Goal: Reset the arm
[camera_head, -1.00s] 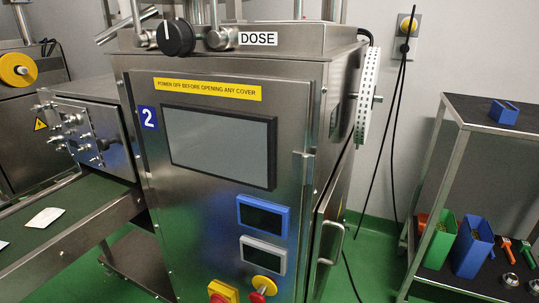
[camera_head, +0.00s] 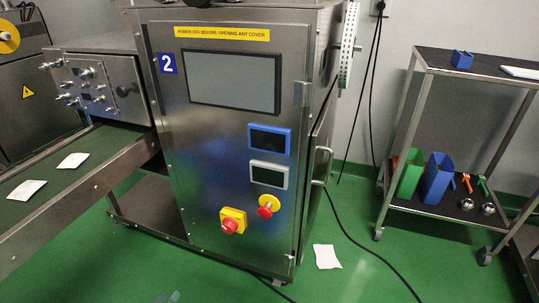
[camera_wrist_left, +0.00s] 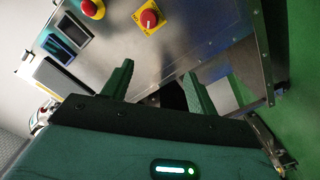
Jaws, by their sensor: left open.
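My left gripper (camera_wrist_left: 158,82) is open, with its two dark green fingers apart and nothing between them in the left wrist view. I cannot tell how far the fingers are from the machine. My right gripper is not in view.
A conveyor (camera_head: 100,165) with white sachets lies at the left. A red stop knob on yellow (camera_head: 232,221) is on the machine's front. A white sheet (camera_head: 327,257) and a black cable (camera_head: 365,245) lie on the floor. A cart (camera_head: 455,207) with coloured scoops stands at the right.

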